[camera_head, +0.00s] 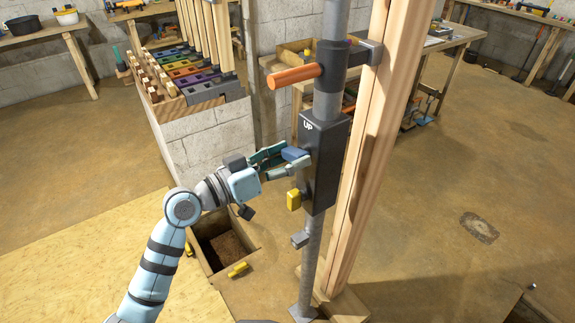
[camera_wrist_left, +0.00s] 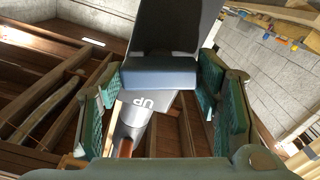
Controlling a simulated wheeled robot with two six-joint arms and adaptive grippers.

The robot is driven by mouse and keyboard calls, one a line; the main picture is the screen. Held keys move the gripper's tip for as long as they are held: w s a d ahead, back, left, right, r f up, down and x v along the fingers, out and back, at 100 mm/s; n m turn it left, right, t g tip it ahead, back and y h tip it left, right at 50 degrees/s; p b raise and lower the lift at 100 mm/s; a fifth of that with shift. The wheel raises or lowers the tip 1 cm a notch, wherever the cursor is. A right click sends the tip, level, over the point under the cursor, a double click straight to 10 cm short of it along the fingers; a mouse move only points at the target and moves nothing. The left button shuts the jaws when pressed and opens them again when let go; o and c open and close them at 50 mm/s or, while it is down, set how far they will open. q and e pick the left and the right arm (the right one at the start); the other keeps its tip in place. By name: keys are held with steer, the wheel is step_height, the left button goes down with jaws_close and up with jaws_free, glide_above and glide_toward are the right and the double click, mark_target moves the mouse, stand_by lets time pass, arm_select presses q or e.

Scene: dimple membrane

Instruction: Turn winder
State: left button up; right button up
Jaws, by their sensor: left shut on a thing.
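A dark box marked "UP" (camera_head: 322,160) sits upright on a grey pole (camera_head: 327,95) in the head view. An orange handle (camera_head: 293,76) sticks out to the left above the box. A blue block (camera_head: 294,153) stands out from the box's left side, with a yellow block (camera_head: 294,199) below it. My left gripper (camera_head: 288,162) is shut on the blue block. In the left wrist view the blue block (camera_wrist_left: 160,76) lies between the green finger pads, in front of the dark box (camera_wrist_left: 172,28). My right gripper is in neither view.
A wooden post (camera_head: 363,170) stands close behind and right of the pole, joined by a bracket. A grey block rack (camera_head: 200,133) with coloured slots stands left. An open wooden box (camera_head: 222,245) lies on the floor below my left arm. Floor at right is mostly clear.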

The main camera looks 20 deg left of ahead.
arm_select(q)
steer(key=o, duration=1.2)
steer(key=shift+w, duration=0.1)
steer(key=shift+c, duration=0.2)
steer(key=v, duration=0.7)
steer(key=shift+s, duration=0.25)
steer(key=shift+a, duration=0.1)
